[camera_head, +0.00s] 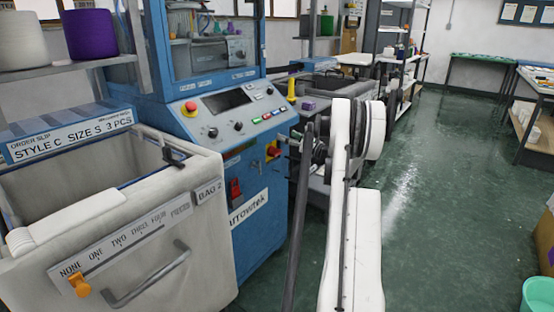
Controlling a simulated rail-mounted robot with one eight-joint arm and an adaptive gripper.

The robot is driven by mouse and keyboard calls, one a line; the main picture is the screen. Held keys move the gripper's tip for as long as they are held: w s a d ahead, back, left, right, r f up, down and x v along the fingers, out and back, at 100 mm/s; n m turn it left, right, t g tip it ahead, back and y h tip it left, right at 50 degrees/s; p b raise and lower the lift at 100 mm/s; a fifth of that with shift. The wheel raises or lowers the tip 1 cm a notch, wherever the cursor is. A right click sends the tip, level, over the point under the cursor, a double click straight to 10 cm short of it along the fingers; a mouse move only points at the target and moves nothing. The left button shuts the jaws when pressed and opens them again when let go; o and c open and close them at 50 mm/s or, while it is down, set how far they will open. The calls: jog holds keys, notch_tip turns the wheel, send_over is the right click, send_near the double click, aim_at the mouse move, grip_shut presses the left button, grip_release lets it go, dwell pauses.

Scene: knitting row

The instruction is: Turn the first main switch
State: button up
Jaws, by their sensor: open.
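The main switch (273,150) is a red knob on a yellow plate, on the side of the blue knitting machine (262,220) nearest my arm. My gripper (294,143) is dark and small in the view, just right of the switch and pointing toward it. It is open, with nothing seen between its fingers. I cannot tell whether a finger touches the knob. The knob's exact angle is too small to read. My white arm hides what is behind the gripper.
A red rocker-like switch (235,188) sits lower on the machine. The sloped control panel (228,108) has a red emergency button (191,107). A white bin (150,255) stands at the front left. Green floor (440,190) is open to the right.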

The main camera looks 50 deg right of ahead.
aim_at(279, 153)
jog(key=s+d+f+n+g+y+b, duration=0.1)
jog(key=s+d+f+n, duration=0.15)
jog(key=f, duration=0.35)
jog(key=s+d+f+n+y+b, duration=0.1)
jog(key=s+f, duration=0.2)
jog(key=f, duration=0.3)
jog(key=w+b, duration=0.1)
jog(key=w, duration=0.3)
jog(key=w+b, duration=0.1)
jog(key=w, duration=0.4)
jog(key=w+b, duration=0.1)
jog(key=w, duration=0.3)
jog(key=shift+w+a+r, duration=0.15)
jog(key=shift+w+r, duration=0.1)
jog(key=shift+w, duration=0.1)
jog(key=c, duration=1.1)
jog(key=shift+m, duration=0.25)
jog(key=shift+c, duration=0.2)
